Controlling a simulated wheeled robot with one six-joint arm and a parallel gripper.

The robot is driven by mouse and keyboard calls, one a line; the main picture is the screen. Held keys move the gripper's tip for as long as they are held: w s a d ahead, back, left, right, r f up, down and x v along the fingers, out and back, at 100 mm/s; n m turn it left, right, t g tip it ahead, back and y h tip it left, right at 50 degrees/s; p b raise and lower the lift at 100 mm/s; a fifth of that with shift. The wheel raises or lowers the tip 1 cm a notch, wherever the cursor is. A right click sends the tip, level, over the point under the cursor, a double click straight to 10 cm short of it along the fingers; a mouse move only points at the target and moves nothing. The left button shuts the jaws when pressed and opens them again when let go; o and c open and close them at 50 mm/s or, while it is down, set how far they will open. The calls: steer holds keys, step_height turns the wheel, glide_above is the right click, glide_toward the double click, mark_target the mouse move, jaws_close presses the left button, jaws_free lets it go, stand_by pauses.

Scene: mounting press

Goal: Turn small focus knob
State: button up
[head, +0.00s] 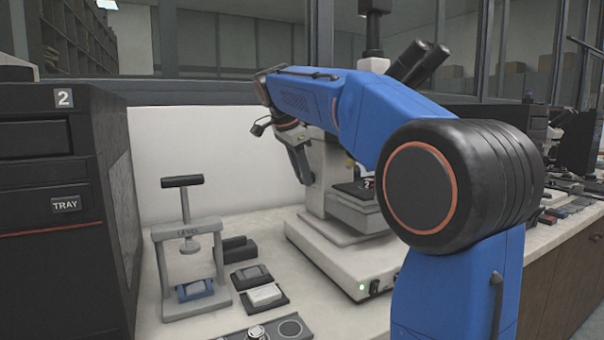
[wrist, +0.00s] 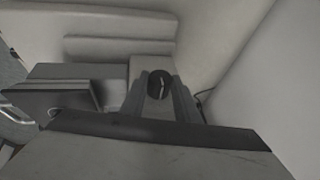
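The microscope (head: 340,225) stands on the white bench, partly hidden behind my blue arm. In the wrist view a small dark round knob (wrist: 160,84) with a pale mark sits on the microscope's grey side. My gripper (head: 304,172) is at the left side of the microscope in the head view, pointing down toward it. In the wrist view my gripper (wrist: 162,92) has its two fingers apart, one to each side of the knob. I cannot tell whether they touch it. The knob cannot be made out in the head view.
A lever press (head: 187,245) with a blue block stands left of the microscope. Small dark trays (head: 265,297) lie beside it. A black cabinet (head: 60,210) with a TRAY button is at far left. The white bench between press and microscope has some free room.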

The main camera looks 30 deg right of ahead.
steer(key=c, duration=0.4)
steer(key=shift+w, duration=0.1)
steer(key=shift+w+g, duration=0.2)
steer(key=shift+g, duration=0.8)
steer(key=shift+w+n+g, duration=0.1)
steer(key=shift+n+g, duration=0.3)
steer(key=shift+g, duration=0.7)
steer(key=o, duration=1.1)
steer(key=shift+c, duration=0.2)
